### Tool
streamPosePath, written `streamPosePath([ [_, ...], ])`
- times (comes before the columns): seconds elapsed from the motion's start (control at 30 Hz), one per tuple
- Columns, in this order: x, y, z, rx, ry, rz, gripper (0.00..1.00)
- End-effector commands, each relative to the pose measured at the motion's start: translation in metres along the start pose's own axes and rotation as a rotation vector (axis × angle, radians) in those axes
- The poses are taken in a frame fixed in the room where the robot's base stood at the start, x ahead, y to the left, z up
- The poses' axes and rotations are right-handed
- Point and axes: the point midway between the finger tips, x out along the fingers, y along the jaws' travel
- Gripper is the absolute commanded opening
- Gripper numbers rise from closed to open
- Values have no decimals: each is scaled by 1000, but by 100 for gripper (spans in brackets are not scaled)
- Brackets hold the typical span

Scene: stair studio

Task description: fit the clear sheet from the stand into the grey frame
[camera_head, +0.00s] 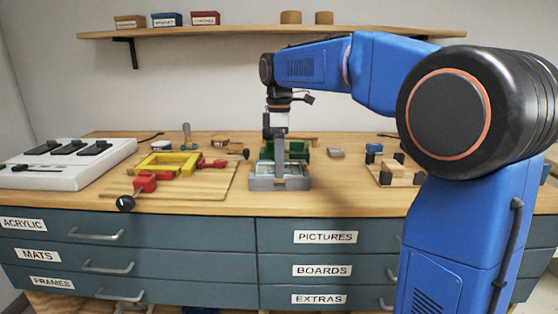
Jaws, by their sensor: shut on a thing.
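My gripper (275,132) points down over the middle of the bench. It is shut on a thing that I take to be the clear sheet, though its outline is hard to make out. Directly below is a low grey, frame-like piece (262,184) with a pale, see-through area and a grey upright at its middle. I cannot tell whether this is the grey frame or part of the stand. A green holder (302,149) stands just behind it, partly hidden by my gripper. Whether the sheet touches either piece cannot be seen.
To the left, a yellow frame (160,160) lies on a wooden board (205,188) with red clamps (145,184). A white box with black levers (70,160) stands far left. A wooden block piece (400,173) is on the right. The bench front between them is clear.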

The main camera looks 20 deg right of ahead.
Motion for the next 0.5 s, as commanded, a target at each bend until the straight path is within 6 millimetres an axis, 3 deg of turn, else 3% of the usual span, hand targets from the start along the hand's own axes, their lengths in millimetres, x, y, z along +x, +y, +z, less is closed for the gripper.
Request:
streamPosePath([
  [0.27,2,0,0,0,0,0,45],
  [0.3,2,0,0,0,0,0,79],
  [0.33,2,0,0,0,0,0,87],
  [0.37,2,0,0,0,0,0,92],
  [0.5,2,0,0,0,0,0,92],
])
